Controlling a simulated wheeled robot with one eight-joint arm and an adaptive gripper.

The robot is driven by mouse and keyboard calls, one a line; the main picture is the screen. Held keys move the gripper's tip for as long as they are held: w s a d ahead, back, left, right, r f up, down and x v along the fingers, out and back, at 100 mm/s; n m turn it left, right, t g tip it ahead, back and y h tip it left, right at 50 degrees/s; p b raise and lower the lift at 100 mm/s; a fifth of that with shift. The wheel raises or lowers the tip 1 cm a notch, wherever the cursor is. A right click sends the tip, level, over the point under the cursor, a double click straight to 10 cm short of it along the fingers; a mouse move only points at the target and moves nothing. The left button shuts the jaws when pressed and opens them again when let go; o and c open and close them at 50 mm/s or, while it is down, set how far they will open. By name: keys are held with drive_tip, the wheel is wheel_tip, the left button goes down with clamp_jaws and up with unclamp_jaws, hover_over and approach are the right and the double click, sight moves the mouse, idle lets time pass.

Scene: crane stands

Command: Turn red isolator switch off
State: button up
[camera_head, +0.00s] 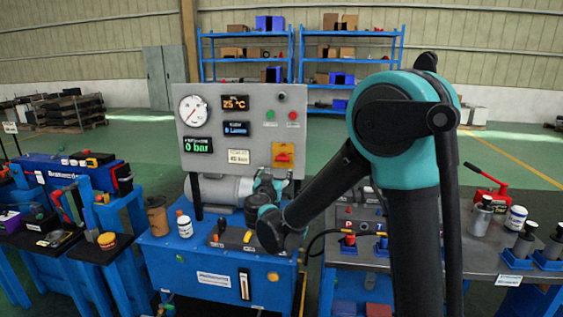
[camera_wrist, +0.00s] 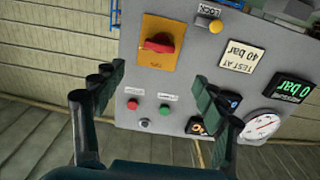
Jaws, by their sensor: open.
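The red isolator switch (camera_head: 283,155) is a red knob on a yellow plate, low on the right side of the grey upright panel in the head view. In the wrist view the red knob (camera_wrist: 158,43) shows on its yellow plate (camera_wrist: 150,64), beyond my fingers and toward the top of the picture. The panel is rotated in that view. My gripper (camera_wrist: 158,92) is open and empty, with its two fingers spread apart and clear of the knob. In the head view my arm's end is by the lower right of the panel, and the fingers are hard to make out.
The grey panel (camera_head: 214,165) also bears a round gauge (camera_head: 193,111), displays, and green and red buttons. A yellow knob (camera_wrist: 215,26) is beside the switch in the wrist view. A blue bench (camera_head: 160,254) with a bottle (camera_head: 184,225) stands below the panel.

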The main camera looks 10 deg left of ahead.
sight(282, 159)
drive_tip(key=w, duration=1.2)
drive_tip(key=shift+w+d, duration=0.3)
drive_tip(key=shift+w, duration=0.05)
drive_tip(key=c, duration=1.1)
